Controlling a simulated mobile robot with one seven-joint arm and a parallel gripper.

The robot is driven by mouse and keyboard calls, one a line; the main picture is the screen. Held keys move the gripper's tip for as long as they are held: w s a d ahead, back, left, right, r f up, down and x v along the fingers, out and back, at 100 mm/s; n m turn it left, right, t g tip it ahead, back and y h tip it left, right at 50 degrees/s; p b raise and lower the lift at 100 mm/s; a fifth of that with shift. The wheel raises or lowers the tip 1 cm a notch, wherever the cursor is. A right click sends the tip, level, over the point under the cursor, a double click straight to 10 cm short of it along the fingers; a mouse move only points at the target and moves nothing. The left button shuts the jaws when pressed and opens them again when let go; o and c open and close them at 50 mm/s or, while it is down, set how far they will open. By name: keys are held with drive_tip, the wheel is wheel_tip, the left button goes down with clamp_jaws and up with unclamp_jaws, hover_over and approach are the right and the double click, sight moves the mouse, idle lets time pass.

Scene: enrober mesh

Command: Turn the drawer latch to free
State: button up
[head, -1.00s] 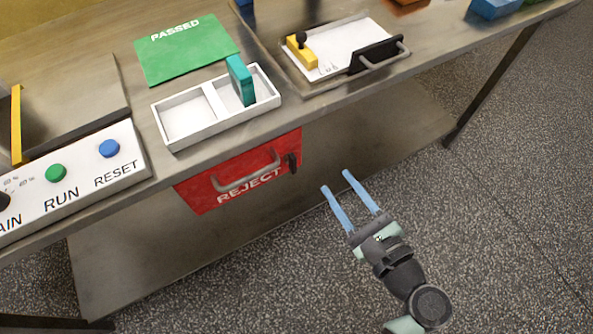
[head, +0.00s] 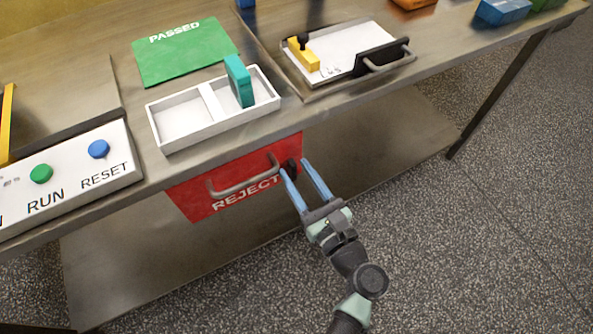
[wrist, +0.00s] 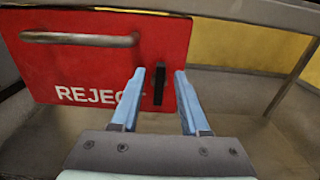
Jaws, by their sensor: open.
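The red REJECT drawer front (head: 200,203) hangs under the bench edge, with a grey bar handle (head: 243,179). The black drawer latch (head: 290,168) is at the drawer's right end; in the wrist view it is upright (wrist: 159,84). My gripper (head: 294,166) is open, its two blue fingers pointing at the drawer. In the wrist view the fingertips (wrist: 159,72) stand one on each side of the latch, with gaps between. I cannot tell how far the tips reach along it. The left finger hides the end of the REJECT lettering.
Above the drawer, the bench holds a white two-part tray (head: 180,120) with a teal block (head: 239,81), a green PASSED mat (head: 185,52) and a white tray with a black front (head: 382,57). A control panel (head: 70,175) is at left. Floor at right is clear.

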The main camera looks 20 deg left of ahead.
drive_tip(key=shift+w+a, duration=0.3)
drive_tip(key=shift+c, duration=0.3)
clamp_jaws()
